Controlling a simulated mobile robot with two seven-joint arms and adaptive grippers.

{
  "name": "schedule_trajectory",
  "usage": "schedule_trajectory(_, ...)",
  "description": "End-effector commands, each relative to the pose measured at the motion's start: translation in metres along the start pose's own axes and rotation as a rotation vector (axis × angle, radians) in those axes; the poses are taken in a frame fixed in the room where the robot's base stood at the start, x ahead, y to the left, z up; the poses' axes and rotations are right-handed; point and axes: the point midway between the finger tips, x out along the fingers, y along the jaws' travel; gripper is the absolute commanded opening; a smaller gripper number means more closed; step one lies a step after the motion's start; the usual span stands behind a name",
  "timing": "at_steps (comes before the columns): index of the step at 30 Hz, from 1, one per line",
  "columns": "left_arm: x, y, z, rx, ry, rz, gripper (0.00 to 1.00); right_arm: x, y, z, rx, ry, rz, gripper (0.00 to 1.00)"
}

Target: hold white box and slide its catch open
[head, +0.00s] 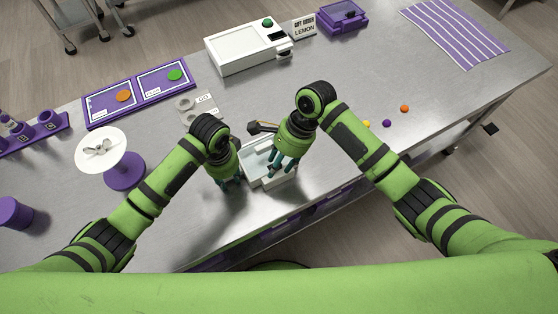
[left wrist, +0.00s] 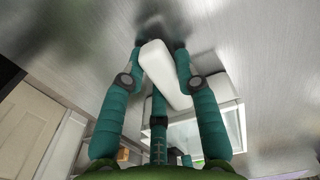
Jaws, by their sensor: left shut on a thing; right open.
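The white box (head: 256,163) stands on the metal table near its front edge, between my two grippers. My left gripper (head: 231,186) is at its left side. In the left wrist view the teal fingers (left wrist: 162,62) are shut on a rounded white part (left wrist: 165,75), with the box body (left wrist: 205,125) behind it. My right gripper (head: 277,171) is open, with its fingers pointing down over the right part of the box. I cannot tell whether it touches the box. The catch cannot be made out; the right gripper covers part of the box.
A white machine (head: 248,48) with a green button stands behind, beside a LEMON sign (head: 304,28) and a purple box (head: 343,16). Purple trays (head: 140,92) and a white dish on a purple stand (head: 103,147) are left. Small coloured balls (head: 387,123) lie right.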

Motion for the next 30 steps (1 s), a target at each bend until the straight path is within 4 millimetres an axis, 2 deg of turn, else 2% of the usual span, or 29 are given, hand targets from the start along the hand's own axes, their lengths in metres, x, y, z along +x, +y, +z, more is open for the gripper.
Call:
schedule_trajectory(2,0.000,0.000,0.000,0.000,0.000,0.000,0.00,0.000,0.000,0.000,0.000,0.000,0.000,0.40)
schedule_trajectory(3,0.000,0.000,0.000,0.000,0.000,0.000,0.00,0.000,0.000,0.000,0.000,0.000,0.000,0.24)
schedule_trajectory(5,0.000,0.000,0.000,0.000,0.000,0.000,0.00,0.000,0.000,0.000,0.000,0.000,0.000,0.00)
schedule_trajectory(14,0.000,0.000,0.000,0.000,0.000,0.000,0.00,0.000,0.001,0.000,0.000,0.000,0.000,0.00)
schedule_trajectory(21,0.000,0.000,0.000,-0.001,0.000,0.000,0.00,0.000,0.019,0.000,-0.001,-0.002,0.003,0.00)
schedule_trajectory(29,0.000,-0.001,0.001,-0.004,-0.001,-0.003,0.00,0.000,0.021,0.001,-0.002,-0.001,0.003,0.00)
schedule_trajectory(30,0.000,-0.002,0.001,-0.004,-0.001,-0.003,0.00,0.000,0.021,0.001,-0.002,-0.001,0.003,0.26)
